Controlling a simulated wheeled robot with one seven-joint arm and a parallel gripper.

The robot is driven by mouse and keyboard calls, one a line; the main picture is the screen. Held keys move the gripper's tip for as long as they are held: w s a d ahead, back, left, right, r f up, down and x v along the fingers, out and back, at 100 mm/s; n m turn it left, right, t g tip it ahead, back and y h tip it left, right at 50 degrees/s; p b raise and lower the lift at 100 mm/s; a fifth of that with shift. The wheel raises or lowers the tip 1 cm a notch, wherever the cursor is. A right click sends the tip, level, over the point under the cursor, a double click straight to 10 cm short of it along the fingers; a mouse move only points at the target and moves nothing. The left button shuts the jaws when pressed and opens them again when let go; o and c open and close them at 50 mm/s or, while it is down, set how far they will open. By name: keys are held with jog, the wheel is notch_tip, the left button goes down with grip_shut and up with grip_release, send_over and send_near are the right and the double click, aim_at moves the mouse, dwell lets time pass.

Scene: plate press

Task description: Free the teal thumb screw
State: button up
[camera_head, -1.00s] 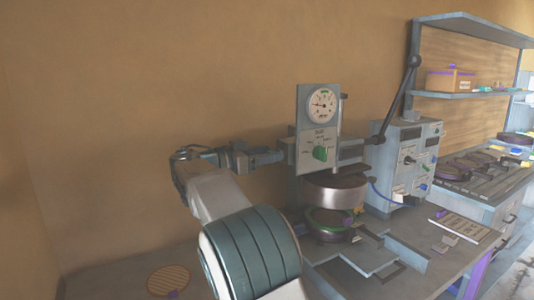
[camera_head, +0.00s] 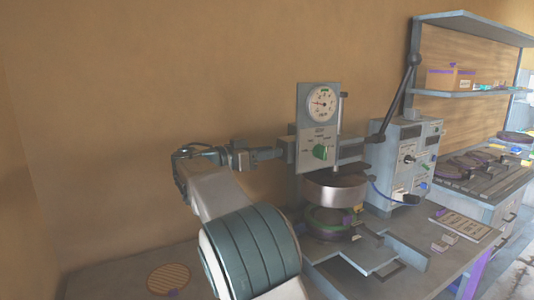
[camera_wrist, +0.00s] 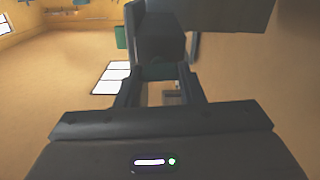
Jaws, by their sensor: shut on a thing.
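My gripper (camera_head: 279,153) reaches in from the left, level with the press head, and its tip meets the left side of the press (camera_head: 317,133). In the wrist view the fingers (camera_wrist: 160,72) are closed around a part at the press's side. I take this part to be the teal thumb screw, but the fingers and a dark block hide it and its colour does not show. A green knob (camera_head: 320,152) sits on the press's front panel below a round gauge (camera_head: 322,104). A small teal patch (camera_wrist: 122,37) shows beyond the fingers; I cannot tell what it is.
A round metal platen (camera_head: 336,190) hangs above a green-rimmed disc (camera_head: 325,220) on the bench. A long black-knobbed lever (camera_head: 398,98) rises on the right, beside a grey control box (camera_head: 405,160). A striped round mat (camera_head: 168,279) lies at the lower left.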

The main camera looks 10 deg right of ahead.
jog(key=n+p, duration=0.8)
jog(key=n, duration=0.3)
jog(key=n+p, duration=0.8)
jog(key=n, duration=0.4)
jog(key=n+p, duration=0.9)
jog(key=n, duration=0.2)
jog(key=shift+f, duration=0.3)
jog(key=shift+n, duration=0.5)
jog(key=o, duration=1)
